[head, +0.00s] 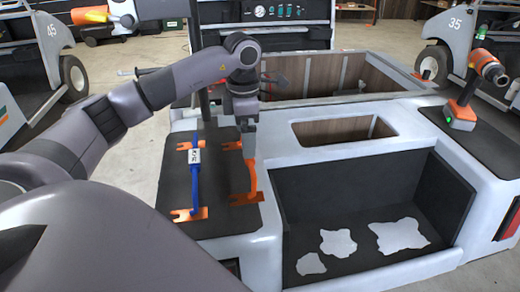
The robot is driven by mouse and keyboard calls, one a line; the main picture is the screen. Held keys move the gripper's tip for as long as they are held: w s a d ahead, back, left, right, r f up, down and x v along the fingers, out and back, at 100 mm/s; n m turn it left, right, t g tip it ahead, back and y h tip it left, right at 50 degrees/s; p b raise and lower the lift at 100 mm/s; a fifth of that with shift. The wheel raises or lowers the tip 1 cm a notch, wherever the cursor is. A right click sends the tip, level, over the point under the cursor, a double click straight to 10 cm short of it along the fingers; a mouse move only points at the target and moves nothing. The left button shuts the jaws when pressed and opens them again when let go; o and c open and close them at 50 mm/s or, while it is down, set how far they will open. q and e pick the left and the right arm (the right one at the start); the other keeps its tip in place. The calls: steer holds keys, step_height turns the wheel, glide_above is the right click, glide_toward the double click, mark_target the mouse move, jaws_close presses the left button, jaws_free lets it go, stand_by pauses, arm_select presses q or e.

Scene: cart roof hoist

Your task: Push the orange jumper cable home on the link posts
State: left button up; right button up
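The orange jumper cable (253,177) is at the right side of the black panel on the cart's left. Its lower forked end (242,198) lies near the panel's front right edge, and an upper orange end (231,146) shows beside my gripper. My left gripper (249,150) points down over the cable's upper part and hides some of it. The fingers look close together, but I cannot tell whether they grip the cable or only touch it. The link posts are too small or hidden to make out.
A blue cable (194,178) with orange forked ends and a white label lies just left of the orange one. An open wood-lined bay (320,76) is behind. An orange cordless tool (476,88) stands at the right. White patches lie in the black front recess (345,205).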

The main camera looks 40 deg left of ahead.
arm_select(q)
steer(key=shift+w+f, duration=0.15)
steer(key=shift+f, duration=0.15)
step_height(320, 180, down, 2)
steer(key=shift+f+b, duration=0.1)
steer(key=shift+b, duration=0.45)
step_height(320, 180, down, 4)
steer(key=shift+f+b, duration=0.15)
steer(key=shift+b, duration=0.55)
steer(key=c, duration=1.2)
arm_select(e)
steer(key=shift+w+a+y, duration=0.4)
steer(key=shift+a, duration=0.4)
